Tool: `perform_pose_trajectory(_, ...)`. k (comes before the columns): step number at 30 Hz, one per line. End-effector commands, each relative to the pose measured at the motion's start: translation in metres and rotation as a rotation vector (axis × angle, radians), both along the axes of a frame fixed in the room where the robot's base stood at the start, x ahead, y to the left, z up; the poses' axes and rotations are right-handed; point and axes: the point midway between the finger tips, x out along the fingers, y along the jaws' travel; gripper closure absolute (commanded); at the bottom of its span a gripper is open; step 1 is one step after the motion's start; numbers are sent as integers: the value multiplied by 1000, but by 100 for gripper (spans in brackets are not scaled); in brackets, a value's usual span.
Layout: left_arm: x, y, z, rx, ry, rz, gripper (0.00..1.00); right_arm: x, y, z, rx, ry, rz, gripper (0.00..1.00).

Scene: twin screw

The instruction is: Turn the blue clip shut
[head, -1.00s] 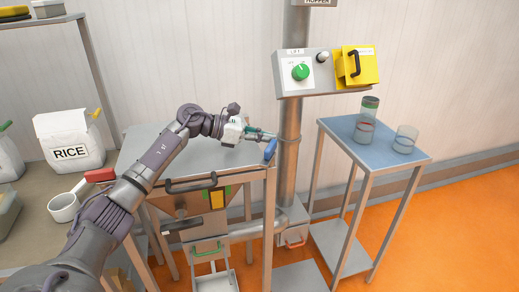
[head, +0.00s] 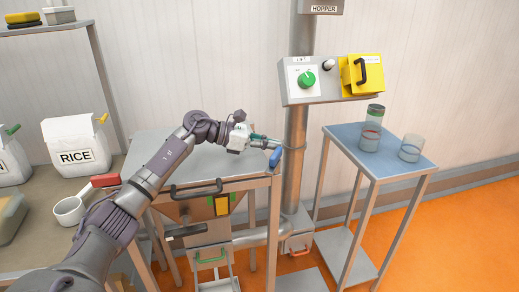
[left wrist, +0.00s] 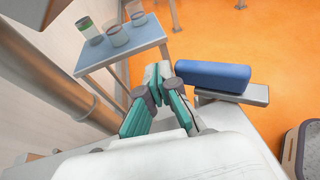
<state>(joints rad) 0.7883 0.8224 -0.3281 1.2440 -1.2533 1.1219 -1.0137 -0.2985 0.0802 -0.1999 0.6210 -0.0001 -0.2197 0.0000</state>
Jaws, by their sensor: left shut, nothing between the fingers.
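The blue clip (head: 275,158) is at the right edge of the steel machine top, beside the vertical pipe. In the left wrist view the clip (left wrist: 213,75) is a blue block on a grey metal bar, just right of my fingertips. My left gripper (head: 265,142) is shut and empty, with its fingertips close to the clip's upper end. In the left wrist view my left gripper (left wrist: 158,78) has its teal fingers together; I cannot tell whether they touch the clip. My right gripper is not in view.
The steel machine (head: 222,165) has a dark front handle (head: 196,189). The pipe (head: 296,130) stands close to my left gripper. A control box (head: 320,93) with a green knob is above. A blue-topped table (head: 345,139) with three jars stands right. A rice bag (head: 77,146) is left.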

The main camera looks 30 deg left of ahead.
Motion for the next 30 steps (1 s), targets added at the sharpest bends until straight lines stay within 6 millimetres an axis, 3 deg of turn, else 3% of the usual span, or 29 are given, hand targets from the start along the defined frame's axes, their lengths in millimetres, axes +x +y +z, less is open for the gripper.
perform_pose_trajectory(16, -4, 7, 2, 0, 1, 1, 100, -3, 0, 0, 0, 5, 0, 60)
perform_pose_trajectory(30, -57, 75, 28, 2, 2, 2, 100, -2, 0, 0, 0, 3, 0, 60)
